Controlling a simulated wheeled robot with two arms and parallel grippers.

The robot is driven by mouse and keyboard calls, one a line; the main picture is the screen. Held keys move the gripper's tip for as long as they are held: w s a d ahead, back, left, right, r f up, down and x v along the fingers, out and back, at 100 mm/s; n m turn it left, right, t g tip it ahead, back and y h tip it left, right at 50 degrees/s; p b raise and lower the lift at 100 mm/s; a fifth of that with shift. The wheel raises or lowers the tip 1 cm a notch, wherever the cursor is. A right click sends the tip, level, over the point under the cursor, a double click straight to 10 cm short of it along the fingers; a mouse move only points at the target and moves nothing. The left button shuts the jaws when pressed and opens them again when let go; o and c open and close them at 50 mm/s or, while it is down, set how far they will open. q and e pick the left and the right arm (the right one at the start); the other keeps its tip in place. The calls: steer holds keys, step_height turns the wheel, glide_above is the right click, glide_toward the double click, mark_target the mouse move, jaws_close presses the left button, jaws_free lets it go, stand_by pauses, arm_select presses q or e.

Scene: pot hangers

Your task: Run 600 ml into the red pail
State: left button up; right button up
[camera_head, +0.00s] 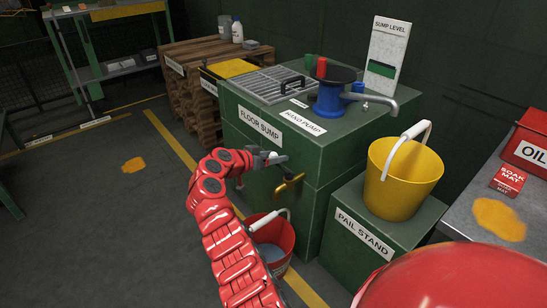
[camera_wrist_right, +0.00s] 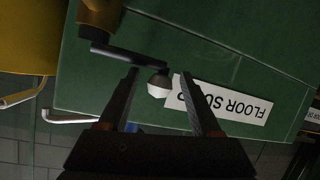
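The red pail (camera_head: 272,238) stands on the floor against the green floor sump cabinet (camera_head: 312,160), below a brass tap (camera_head: 289,187). Its white handle leans to one side, and its inside looks grey; I cannot tell the level. My right gripper (camera_head: 262,160) is beside the tap's lever. In the right wrist view the gripper (camera_wrist_right: 158,76) is open, with its fingers on either side of the lever's pale round knob (camera_wrist_right: 159,84) and gaps visible. A dark lever (camera_wrist_right: 124,54) joins the knob to the brass tap (camera_wrist_right: 102,14). My left gripper is out of view.
A blue hand pump (camera_head: 330,97) and grate (camera_head: 270,85) top the cabinet, by a sump level board (camera_head: 386,48). A yellow pail (camera_head: 402,183) stands on the green pail stand (camera_head: 376,226). A pallet stack (camera_head: 200,88) is behind. The left floor is open.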

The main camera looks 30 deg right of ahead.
jaws_close()
stand_by(1.2)
